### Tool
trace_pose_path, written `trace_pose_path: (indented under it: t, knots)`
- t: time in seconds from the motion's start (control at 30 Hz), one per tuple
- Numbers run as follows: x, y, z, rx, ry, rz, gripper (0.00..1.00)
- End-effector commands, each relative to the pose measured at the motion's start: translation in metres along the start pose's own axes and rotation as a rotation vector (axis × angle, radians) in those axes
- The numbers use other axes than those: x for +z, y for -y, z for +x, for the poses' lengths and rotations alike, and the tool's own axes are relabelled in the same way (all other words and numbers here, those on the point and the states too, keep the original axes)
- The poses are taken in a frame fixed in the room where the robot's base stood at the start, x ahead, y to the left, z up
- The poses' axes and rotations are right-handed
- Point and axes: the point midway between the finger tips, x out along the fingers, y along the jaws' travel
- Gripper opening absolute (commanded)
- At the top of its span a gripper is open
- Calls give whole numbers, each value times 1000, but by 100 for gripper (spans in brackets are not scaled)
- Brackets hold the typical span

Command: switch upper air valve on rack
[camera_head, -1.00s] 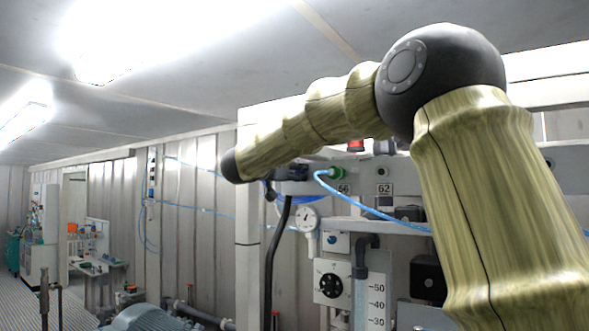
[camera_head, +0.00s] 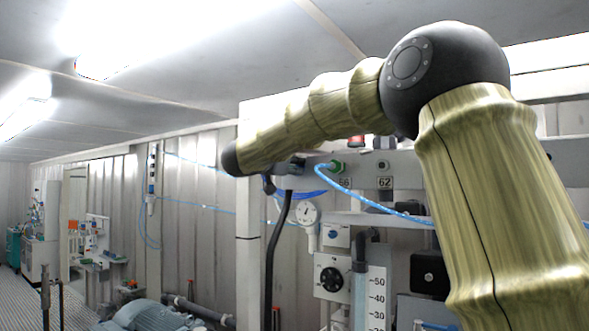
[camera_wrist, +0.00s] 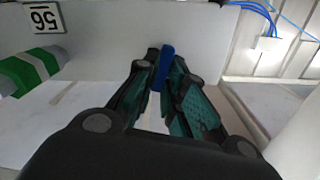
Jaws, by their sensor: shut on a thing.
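In the wrist view my gripper (camera_wrist: 160,92) is shut on a blue valve handle (camera_wrist: 166,62), which stands up between the two dark fingers with teal pads. The handle is in front of the rack's pale panel (camera_wrist: 108,40). The valve body is hidden behind the fingers.
A label plate reading 56 (camera_wrist: 44,17) and a green-and-white fitting (camera_wrist: 30,70) are left of the gripper in the wrist view. Blue tubes (camera_head: 385,208), a round gauge (camera_head: 304,213) and a black knob (camera_head: 331,279) are on the rack. A blue motor (camera_head: 150,315) stands low at left.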

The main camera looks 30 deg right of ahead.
Motion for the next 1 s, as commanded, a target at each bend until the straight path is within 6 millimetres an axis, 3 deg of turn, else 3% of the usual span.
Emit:
trace_pose_path:
  t: [1.0]
  knots:
    - [11,-6,1,2,3,914,0]
